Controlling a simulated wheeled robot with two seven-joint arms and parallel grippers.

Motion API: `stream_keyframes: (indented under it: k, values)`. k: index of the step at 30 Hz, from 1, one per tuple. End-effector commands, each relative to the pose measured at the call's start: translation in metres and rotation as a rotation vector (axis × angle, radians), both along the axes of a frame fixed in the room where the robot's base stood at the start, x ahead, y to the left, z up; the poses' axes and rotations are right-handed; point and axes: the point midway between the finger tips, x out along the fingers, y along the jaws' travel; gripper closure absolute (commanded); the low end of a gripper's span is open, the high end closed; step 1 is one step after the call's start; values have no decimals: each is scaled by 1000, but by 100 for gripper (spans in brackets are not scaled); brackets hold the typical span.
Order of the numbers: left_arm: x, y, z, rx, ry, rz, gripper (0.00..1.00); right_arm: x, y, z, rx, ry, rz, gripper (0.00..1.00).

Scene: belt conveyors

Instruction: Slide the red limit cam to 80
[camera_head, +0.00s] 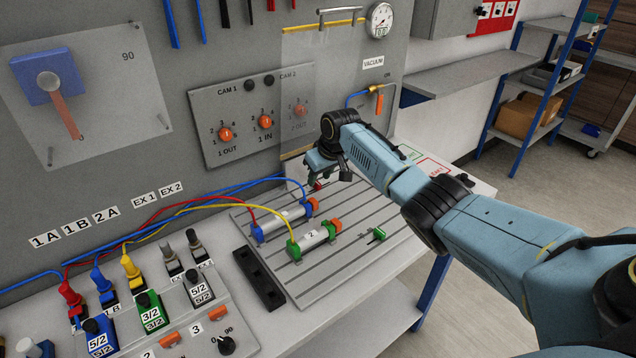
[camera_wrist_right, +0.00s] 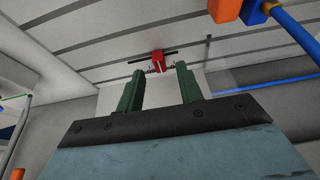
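The red limit cam (camera_wrist_right: 159,62) is a small red block on the grooved grey plate, with a thin dark bar across it. In the head view only a bit of red (camera_head: 317,186) shows under my right gripper (camera_head: 325,172). In the right wrist view my right gripper (camera_wrist_right: 159,75) has its two green fingers apart. The red cam appears between and just beyond the fingertips, with nothing held. I cannot tell whether the fingers touch it. No scale numbers by the cam are readable. My left gripper is not in view.
The slotted plate (camera_head: 338,262) carries two cylinders (camera_head: 283,222) (camera_head: 313,239) with coloured hoses and a small green piece (camera_head: 376,234). An upright panel with knobs (camera_head: 265,122) stands behind. A dark rail (camera_head: 259,278) lies at the plate's left; the plate's front is clear.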

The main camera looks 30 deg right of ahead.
Motion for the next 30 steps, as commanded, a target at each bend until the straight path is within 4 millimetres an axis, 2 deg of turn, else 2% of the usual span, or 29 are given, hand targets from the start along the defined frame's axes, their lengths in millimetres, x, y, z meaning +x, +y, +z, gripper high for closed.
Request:
stream_keyframes:
  k: [1,5,19,27,30]
  values:
    - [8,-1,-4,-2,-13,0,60,3,1,-7,1,-1,-1,64]
    - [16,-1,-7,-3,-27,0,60,7,1,-17,1,-1,-1,64]
    - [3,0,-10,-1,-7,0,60,10,1,-23,0,-1,1,64]
    - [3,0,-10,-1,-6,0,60,10,1,-23,0,-1,0,99]
    - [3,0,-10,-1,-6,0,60,10,1,-23,0,-1,0,100]
